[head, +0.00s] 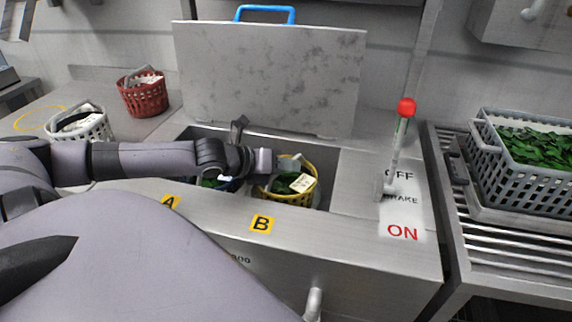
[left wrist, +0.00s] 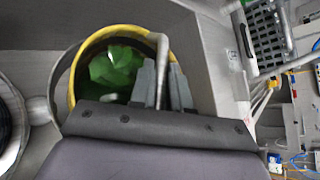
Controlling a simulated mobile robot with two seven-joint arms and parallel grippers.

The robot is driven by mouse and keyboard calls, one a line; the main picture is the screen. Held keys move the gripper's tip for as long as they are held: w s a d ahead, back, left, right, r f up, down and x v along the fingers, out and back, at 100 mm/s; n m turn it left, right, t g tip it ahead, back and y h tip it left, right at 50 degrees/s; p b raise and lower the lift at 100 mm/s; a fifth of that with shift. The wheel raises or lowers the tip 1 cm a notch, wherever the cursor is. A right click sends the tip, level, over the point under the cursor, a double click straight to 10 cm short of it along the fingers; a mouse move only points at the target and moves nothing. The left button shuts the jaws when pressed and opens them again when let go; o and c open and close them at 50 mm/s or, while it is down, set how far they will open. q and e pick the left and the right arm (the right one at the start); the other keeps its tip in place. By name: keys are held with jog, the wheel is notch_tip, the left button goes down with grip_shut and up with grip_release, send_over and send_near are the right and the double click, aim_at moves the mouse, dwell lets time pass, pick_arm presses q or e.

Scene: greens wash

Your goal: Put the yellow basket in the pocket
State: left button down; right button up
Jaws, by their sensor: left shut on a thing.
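The yellow basket (head: 314,169) holds green leaves and a white tag, and sits low in the open well of the steel machine, behind the yellow B label (head: 262,223). My left gripper (head: 285,163) is over it, shut on its handle. In the left wrist view the yellow rim (left wrist: 72,82) shows around the leaves, and the gripper fingers (left wrist: 162,85) close on the pale handle bar. A blue basket (head: 232,184) with leaves sits beside it behind the A label (head: 171,202), partly hidden by my arm. My right gripper is not in view.
The grey lid (head: 268,75) with a blue handle stands open behind the well. A red-knobbed lever (head: 405,108) rises at the right by OFF, BRAKE and ON. A red basket (head: 143,95) and white basket (head: 95,125) stand left; a grey crate (head: 525,182) of leaves stands right.

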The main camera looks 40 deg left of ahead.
pick_arm(q)
jog(key=shift+f, duration=0.2)
jog(key=shift+f+b, duration=0.25)
jog(key=shift+b, duration=0.15)
jog(key=c, duration=1.1)
grip_release()
jog(key=shift+f, duration=0.1)
